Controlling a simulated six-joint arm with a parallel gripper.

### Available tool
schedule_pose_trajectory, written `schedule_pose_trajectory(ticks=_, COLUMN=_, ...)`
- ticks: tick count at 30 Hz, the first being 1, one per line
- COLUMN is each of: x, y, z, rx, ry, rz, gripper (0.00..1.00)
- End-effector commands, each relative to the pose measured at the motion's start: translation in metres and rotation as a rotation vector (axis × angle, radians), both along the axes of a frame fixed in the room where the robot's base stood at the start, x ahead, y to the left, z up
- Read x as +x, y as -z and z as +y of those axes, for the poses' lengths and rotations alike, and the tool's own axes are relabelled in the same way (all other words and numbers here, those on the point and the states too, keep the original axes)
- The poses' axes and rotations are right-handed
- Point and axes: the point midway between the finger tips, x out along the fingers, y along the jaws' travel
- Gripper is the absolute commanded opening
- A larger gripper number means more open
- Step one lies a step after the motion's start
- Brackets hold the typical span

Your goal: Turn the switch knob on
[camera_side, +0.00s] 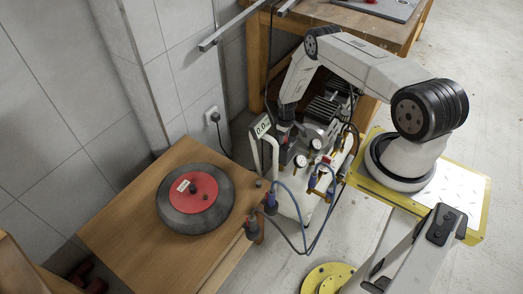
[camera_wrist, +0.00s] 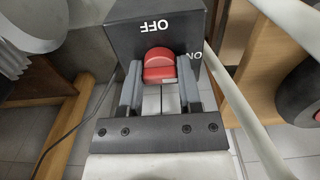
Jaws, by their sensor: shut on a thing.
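The red switch knob (camera_wrist: 159,72) is on a dark grey switch box (camera_wrist: 128,38) in the wrist view. "OFF" is printed above the knob and "ON" to its right, partly hidden by a finger. The knob's pale mark is low on its front, toward the gripper's base. My gripper (camera_wrist: 159,64) has one grey finger on each side of the knob and is shut on it. In the side view my gripper (camera_side: 284,133) is down by the compressor (camera_side: 322,112); the knob is hidden there.
A wooden table (camera_side: 130,220) with a grey and red disc (camera_side: 195,199) stands at left. White tubular handle rails (camera_wrist: 240,110) run beside the switch box. A wooden bench (camera_side: 330,20) stands behind.

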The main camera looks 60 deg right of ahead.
Motion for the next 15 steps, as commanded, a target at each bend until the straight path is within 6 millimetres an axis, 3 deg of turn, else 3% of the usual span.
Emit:
schedule_pose_trajectory(ticks=12, x=-0.0006, y=0.0001, z=0.0001, rx=0.001, ry=0.016, rz=0.001, gripper=0.00)
schedule_pose_trajectory(ticks=13, x=-0.0006, y=0.0001, z=0.0001, rx=0.001, ry=0.016, rz=0.001, gripper=0.51)
schedule_pose_trajectory(ticks=15, x=-0.0005, y=0.0001, z=0.0001, rx=0.001, ry=0.016, rz=0.001, gripper=0.73)
